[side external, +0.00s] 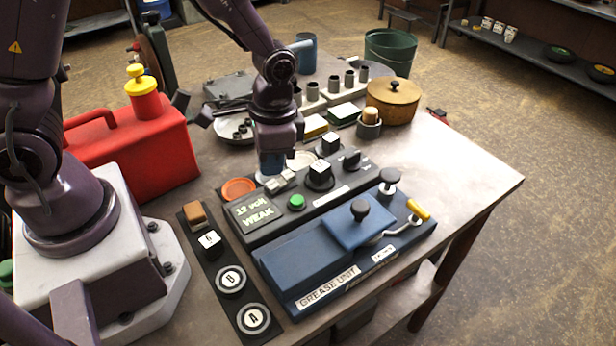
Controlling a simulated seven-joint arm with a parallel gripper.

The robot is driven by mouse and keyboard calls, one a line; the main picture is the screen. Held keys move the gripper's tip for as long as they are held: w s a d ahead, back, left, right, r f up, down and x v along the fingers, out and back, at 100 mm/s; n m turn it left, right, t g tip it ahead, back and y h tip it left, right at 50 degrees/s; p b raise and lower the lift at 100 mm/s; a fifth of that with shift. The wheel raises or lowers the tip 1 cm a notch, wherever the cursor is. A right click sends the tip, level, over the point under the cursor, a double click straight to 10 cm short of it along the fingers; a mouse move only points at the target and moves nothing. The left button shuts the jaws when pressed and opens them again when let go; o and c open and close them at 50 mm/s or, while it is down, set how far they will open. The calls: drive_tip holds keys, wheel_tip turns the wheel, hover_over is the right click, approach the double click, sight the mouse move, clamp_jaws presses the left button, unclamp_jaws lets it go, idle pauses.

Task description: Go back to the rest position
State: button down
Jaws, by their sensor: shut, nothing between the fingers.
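My gripper (271,170) points down at the end of my purple arm, over the back left of the dark control panel (330,203). It is shut with nothing held. Its fingertips are small and partly lost against the panel's knobs, so I cannot tell whether they touch anything. The panel has a display (255,213) reading "15 volt WEAK", a green button (296,202) and several black knobs. In front of it lies the blue grease unit (310,262) with a yellow-tipped lever (418,209).
A red fuel can (130,150) stands left of my gripper. A button strip (220,265) lies near my base. Behind are a round plate (232,126), a block of grey sockets (330,90) and a lidded brown pot (392,100). The table's right side is clear.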

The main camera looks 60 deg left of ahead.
drive_tip(key=s+a+r+n+t, duration=0.1)
drive_tip(key=s+r, duration=0.4)
drive_tip(key=r, duration=0.5)
drive_tip(key=s+a+r+n+t, duration=0.2)
drive_tip(key=s+r+t, duration=0.3)
drive_tip(key=r, duration=0.6)
drive_tip(key=shift+a+r+n+t, duration=0.15)
drive_tip(key=shift+a+n+t, duration=0.1)
drive_tip(key=shift+n+t, duration=0.15)
idle(1.2)
